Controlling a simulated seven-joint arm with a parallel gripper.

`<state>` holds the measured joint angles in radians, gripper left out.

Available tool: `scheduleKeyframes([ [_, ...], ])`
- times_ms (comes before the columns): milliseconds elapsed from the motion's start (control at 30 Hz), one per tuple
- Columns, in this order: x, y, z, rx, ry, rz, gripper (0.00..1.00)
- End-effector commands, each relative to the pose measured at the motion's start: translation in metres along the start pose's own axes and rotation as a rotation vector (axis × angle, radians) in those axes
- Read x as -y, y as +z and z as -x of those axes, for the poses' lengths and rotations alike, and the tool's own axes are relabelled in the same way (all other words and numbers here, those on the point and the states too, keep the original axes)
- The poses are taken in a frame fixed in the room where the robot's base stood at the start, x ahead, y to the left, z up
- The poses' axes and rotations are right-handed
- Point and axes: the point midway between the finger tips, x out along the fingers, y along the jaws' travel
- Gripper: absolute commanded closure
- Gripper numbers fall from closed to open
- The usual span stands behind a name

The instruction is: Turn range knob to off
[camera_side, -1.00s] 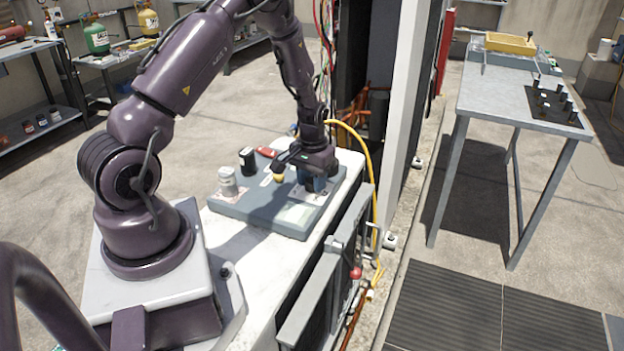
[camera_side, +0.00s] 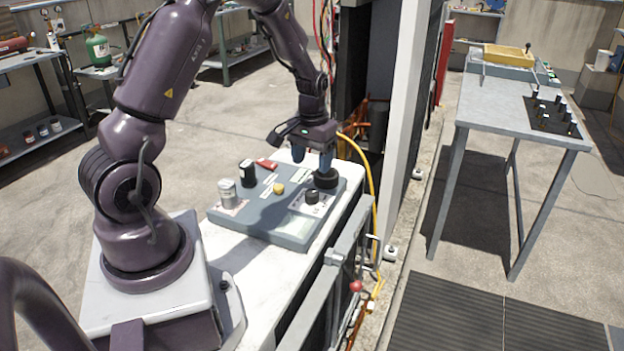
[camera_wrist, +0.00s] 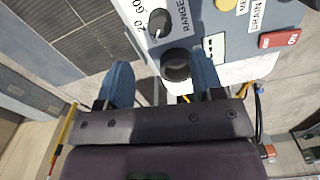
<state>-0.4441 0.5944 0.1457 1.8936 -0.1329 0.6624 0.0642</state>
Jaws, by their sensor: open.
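The range knob (camera_wrist: 160,22) is a small black knob with a white pointer mark, on a white dial plate with numbers and the word RANGE beside it. In the side view it (camera_side: 312,197) stands near the front right of the grey panel (camera_side: 282,232). My gripper (camera_wrist: 165,80) is open and empty, its two blue fingers apart. In the side view my gripper (camera_side: 313,162) is above the panel's right end, behind the range knob. A larger black round knob (camera_wrist: 175,65) lies between the fingertips in the wrist view; whether they touch it cannot be told.
The panel also carries a yellow button (camera_side: 278,188), a red switch (camera_side: 266,163) marked ON, a black block (camera_side: 247,173) and a silver cylinder (camera_side: 228,193). A yellow hose (camera_side: 368,180) runs close by on the right. The white bench top is clear in front.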

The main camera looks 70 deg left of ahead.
Motion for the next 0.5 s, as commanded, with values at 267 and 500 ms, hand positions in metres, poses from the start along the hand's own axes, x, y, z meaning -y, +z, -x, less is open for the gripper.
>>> scheduleKeyframes([
  [267,0.0,0.0,0.036,-0.001,0.0,0.0,0.39],
  [500,0.0,0.0,0.039,0.001,0.0,0.0,0.39],
])
